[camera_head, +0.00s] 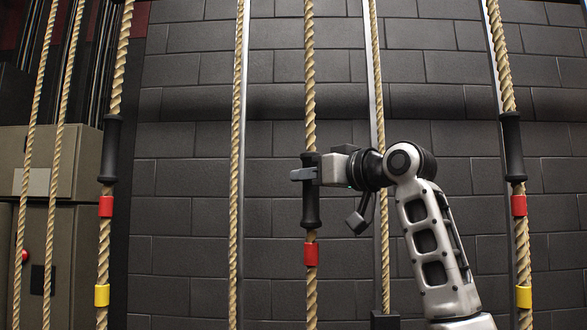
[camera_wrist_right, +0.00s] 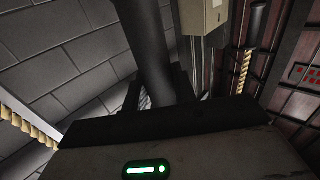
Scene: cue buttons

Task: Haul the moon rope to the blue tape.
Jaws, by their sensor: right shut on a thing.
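My right gripper (camera_head: 306,172) is shut on the black handle (camera_head: 311,212) of the middle rope (camera_head: 310,85) in the head view. A red tape band (camera_head: 311,254) sits on this rope just below the handle. In the right wrist view, the dark handle (camera_wrist_right: 143,45) runs up from between the fingers of my right gripper (camera_wrist_right: 158,95). No moon mark and no blue tape can be made out in either view, so I cannot tell whether this is the moon rope. My left gripper is not in view.
A left rope has a black handle (camera_head: 110,150), red tape (camera_head: 106,206) and yellow tape (camera_head: 102,295). A right rope has a black handle (camera_head: 513,147), red tape (camera_head: 519,205) and yellow tape (camera_head: 524,297). Thinner ropes hang between them before a dark block wall (camera_head: 190,215).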

